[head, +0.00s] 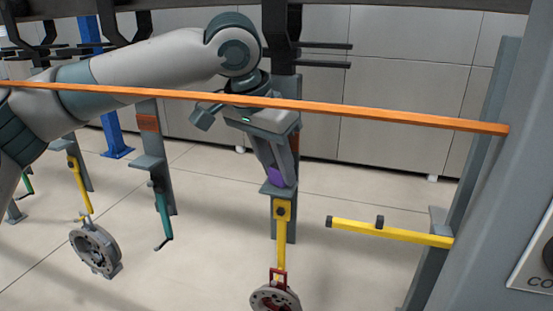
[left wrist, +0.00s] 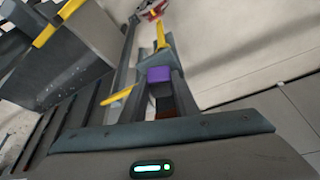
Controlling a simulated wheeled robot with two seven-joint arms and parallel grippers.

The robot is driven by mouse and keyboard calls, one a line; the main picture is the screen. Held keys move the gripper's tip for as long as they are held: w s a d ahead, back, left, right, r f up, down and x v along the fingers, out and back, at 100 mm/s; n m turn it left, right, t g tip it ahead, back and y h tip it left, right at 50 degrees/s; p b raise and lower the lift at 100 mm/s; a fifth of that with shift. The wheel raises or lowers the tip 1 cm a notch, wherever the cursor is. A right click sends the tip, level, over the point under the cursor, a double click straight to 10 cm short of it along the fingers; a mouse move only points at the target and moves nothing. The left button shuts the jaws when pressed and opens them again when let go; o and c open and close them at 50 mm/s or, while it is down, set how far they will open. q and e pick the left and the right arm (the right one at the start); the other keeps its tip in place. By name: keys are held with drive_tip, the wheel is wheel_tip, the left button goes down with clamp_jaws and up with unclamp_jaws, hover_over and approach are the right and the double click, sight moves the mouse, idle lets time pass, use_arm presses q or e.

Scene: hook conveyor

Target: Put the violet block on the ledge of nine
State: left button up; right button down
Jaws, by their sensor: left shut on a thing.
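The violet block (head: 277,177) is between the fingertips of my left gripper (head: 272,170), which points down and is shut on it. The block is right at a small grey ledge (head: 277,190) on the middle hanging post; I cannot tell whether it touches the ledge. In the left wrist view the violet block (left wrist: 158,75) shows between the fingers (left wrist: 160,88). No number nine is readable on any post. My right gripper is not in view.
An orange bar (head: 400,117) crosses in front of my left arm. A yellow arm (head: 390,232) sticks out from the right post. A yellow lever (head: 282,235) with a round metal part (head: 275,299) hangs below the ledge. Another post (head: 150,150) with a ledge stands left.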

use_arm(q)
drive_tip(key=shift+f, duration=0.15)
drive_tip(key=shift+s+a, duration=0.15)
drive_tip(key=shift+a, duration=0.05)
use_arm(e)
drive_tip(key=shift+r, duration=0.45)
use_arm(q)
drive_tip(key=shift+f, duration=0.1)
drive_tip(key=shift+d+f, duration=0.1)
drive_tip(key=o, duration=1.1)
drive_tip(key=shift+c, duration=0.2)
